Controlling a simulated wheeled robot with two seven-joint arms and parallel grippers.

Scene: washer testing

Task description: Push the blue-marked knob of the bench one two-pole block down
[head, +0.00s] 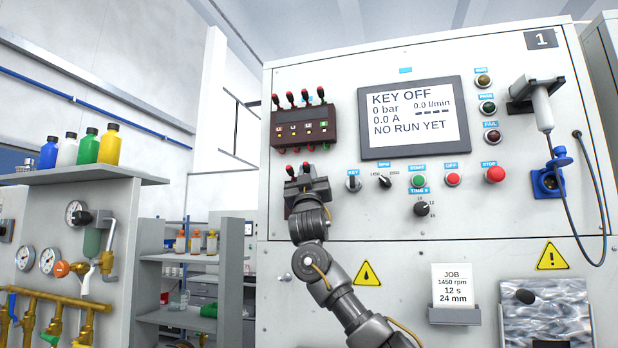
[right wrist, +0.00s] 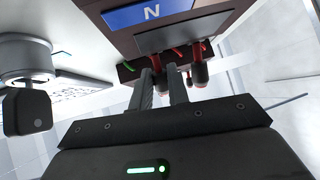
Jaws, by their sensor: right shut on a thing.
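On the bench marked 1, two red-tipped levers (head: 297,170) of the two-pole block stand up just above my right gripper (head: 306,188), which hides most of the block. In the right wrist view, the dark block (right wrist: 222,28) with a blue label N is close overhead. My right gripper (right wrist: 162,88) has its two fingers closed around one red knob (right wrist: 160,66) of this block. I cannot see a blue mark on the held knob. My left gripper is out of view.
A brown four-lever block (head: 304,128) is mounted just above. The screen (head: 413,117) reads KEY OFF and NO RUN YET. The key switch (head: 353,183) and a small dial (head: 385,181) sit close right of my gripper. Bottles stand on a shelf at left.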

